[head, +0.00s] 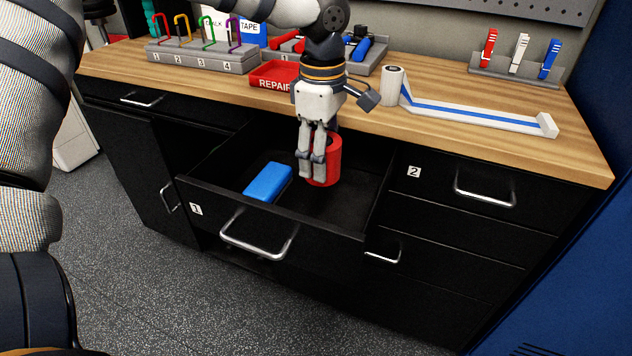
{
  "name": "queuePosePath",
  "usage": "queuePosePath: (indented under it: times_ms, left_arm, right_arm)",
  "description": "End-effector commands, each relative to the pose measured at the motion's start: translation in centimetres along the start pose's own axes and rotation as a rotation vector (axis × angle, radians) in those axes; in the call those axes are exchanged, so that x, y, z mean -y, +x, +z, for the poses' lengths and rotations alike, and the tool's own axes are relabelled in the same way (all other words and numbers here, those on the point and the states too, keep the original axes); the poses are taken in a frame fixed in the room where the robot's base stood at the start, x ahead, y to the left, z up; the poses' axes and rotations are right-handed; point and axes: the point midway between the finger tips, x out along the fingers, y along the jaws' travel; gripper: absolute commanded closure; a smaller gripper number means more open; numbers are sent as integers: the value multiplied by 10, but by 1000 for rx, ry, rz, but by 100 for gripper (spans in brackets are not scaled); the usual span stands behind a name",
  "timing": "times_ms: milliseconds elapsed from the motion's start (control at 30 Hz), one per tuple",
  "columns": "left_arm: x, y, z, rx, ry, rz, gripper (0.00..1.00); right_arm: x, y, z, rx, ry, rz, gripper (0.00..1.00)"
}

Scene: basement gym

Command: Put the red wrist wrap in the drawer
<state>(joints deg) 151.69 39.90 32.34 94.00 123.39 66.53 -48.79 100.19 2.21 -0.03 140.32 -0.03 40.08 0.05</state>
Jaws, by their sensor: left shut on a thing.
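The red wrist wrap (328,162) is a red roll with an open centre. It is upright inside the open drawer labelled 1 (297,225), towards its back middle. My left gripper (311,176) points down into the drawer and is shut on the wrap, with its fingers over the near side of the roll. The fingers hide part of the wrap. I cannot tell whether the wrap's bottom touches the drawer floor. My right gripper is not in view.
A blue block (268,182) lies in the drawer left of the wrap. On the wooden worktop (480,90) are a red REPAIR tray (270,76), a numbered rack (195,57) and a partly unrolled white-and-blue wrap (470,117). The drawer floor right of the wrap is clear.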

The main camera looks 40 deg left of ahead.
Motion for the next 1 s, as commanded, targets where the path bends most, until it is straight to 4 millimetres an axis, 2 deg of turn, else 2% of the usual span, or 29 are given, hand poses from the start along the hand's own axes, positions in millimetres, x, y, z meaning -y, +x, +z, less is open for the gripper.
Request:
queuePosePath:
  times_ms: [100, 167, 300, 600, 967, 1000]
  left_arm:
    - [-2, -2, 12, -3, 4, -22, 86]
    - [-1, 3, 15, -4, 5, -31, 86]
    - [1, 37, 16, -3, 5, -35, 86]
    - [2, 90, 16, -1, 4, -32, 86]
    - [2, 95, 16, 2, 4, -27, 86]
    - [2, 96, 16, 1, 4, -27, 45]
  right_arm:
    - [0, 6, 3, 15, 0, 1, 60]
    - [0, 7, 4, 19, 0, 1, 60]
    - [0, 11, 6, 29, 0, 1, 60]
    - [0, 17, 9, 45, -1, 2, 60]
    - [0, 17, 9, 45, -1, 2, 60]
    - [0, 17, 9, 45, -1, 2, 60]
